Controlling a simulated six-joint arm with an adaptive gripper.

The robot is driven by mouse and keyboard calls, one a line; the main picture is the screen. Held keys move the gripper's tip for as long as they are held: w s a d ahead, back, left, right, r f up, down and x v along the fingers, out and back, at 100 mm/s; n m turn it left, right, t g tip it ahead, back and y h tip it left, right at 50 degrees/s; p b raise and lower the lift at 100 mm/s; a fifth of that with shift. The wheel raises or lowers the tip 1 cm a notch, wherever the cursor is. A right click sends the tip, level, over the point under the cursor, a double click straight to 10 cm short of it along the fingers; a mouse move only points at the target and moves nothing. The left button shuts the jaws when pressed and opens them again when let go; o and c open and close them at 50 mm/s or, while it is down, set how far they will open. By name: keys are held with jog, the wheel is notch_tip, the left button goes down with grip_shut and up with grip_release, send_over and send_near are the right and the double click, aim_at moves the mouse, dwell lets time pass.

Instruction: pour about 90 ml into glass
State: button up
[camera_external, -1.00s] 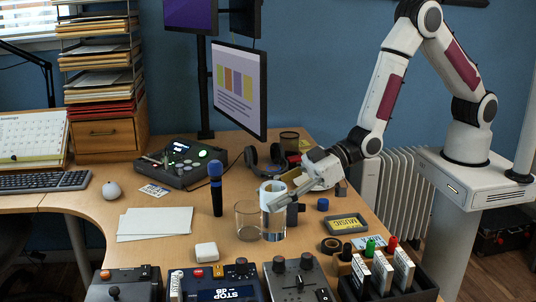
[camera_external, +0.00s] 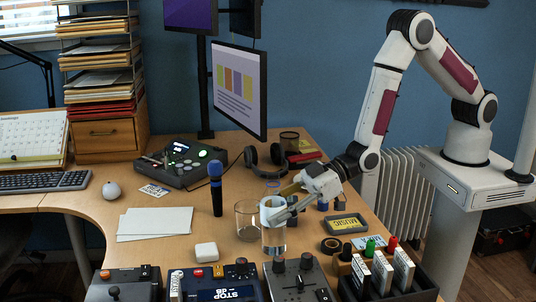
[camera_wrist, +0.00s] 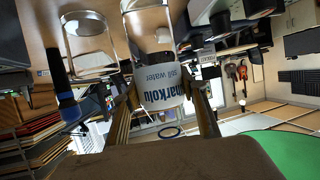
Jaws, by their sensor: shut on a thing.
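My gripper (camera_external: 280,212) is shut on a clear bottle (camera_external: 273,239) with a white label. The bottle looks upright; I cannot tell whether its base is clear of the desk. In the wrist view the bottle's label (camera_wrist: 163,88) reads "still water" and sits between my fingers. The clear glass (camera_external: 246,221) stands on the desk just left of the bottle, very close to it in the picture. A clear tumbler shape, the glass, also shows in the wrist view (camera_wrist: 88,42). I cannot make out the liquid levels.
A blue-topped microphone (camera_external: 216,190) stands upright left of the glass. A white case (camera_external: 206,251) lies in front. Control boxes (camera_external: 298,280) line the front edge. A tape roll (camera_external: 331,245) and a MUSIC cassette (camera_external: 346,224) lie right. Paper sheets (camera_external: 155,224) lie left.

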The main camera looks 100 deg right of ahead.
jog(key=shift+r+m, duration=0.15)
jog(key=shift+m, duration=0.15)
